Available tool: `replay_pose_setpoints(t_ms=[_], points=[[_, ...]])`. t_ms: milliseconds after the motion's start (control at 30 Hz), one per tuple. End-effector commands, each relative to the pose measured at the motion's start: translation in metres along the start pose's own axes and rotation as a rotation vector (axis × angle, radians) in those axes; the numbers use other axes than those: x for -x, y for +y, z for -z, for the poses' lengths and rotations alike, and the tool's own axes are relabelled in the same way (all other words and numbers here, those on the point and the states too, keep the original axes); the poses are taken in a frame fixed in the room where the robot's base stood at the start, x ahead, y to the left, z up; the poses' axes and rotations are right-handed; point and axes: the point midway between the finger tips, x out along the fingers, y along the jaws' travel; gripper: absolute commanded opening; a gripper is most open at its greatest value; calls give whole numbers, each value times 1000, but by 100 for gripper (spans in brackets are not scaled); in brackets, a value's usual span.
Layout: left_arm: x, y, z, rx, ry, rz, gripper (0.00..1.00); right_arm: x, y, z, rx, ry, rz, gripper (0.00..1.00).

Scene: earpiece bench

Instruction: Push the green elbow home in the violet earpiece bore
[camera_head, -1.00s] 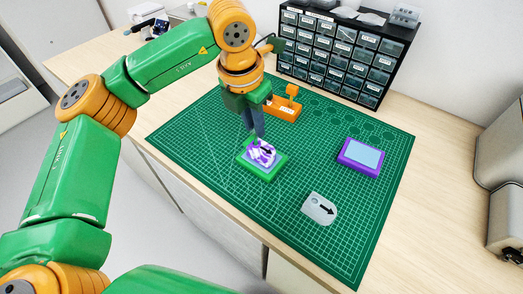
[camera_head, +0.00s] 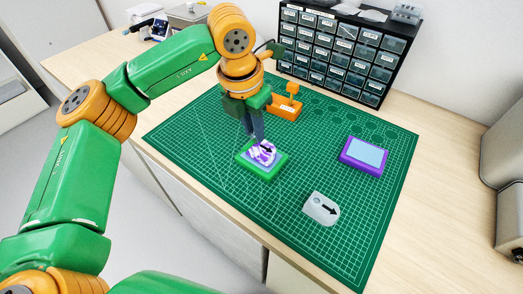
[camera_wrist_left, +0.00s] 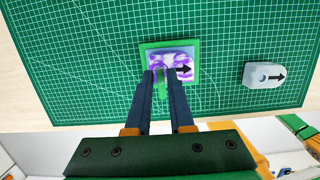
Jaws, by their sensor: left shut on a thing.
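The violet and white earpiece (camera_head: 263,153) lies in a shallow green-rimmed tray (camera_head: 263,175) on the mat; it also shows in the left wrist view (camera_wrist_left: 182,60), with a black arrow pointing right. My left gripper (camera_head: 257,139) points down over the earpiece, its fingertips at the earpiece's near left side. In the left wrist view the fingers (camera_wrist_left: 163,74) are shut on the narrow green elbow (camera_wrist_left: 161,90). The elbow's lower end and the bore are hidden by the fingers, so I cannot tell how deep it sits.
A grey block with a black arrow (camera_head: 321,209) lies at the mat's front right. A violet box with a pale blue top (camera_head: 363,156) stands farther right. An orange stand (camera_head: 284,111) is behind the gripper, and a drawer cabinet (camera_head: 343,55) stands at the back. The mat between them is clear.

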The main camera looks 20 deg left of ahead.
Motion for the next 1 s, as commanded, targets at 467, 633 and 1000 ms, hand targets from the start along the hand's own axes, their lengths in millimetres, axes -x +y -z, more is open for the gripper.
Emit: replay_pose_setpoints(t_ms=[467,633,1000], points=[[0,0,0,0,0,0,56,0,0,0,0,0,-1,89],[1,0,0,0,-1,0,56,0,1,0,0,0,-1,89],[65,0,-1,1,-3,-1,56,-7,1,-1,0,0,-2,89]])
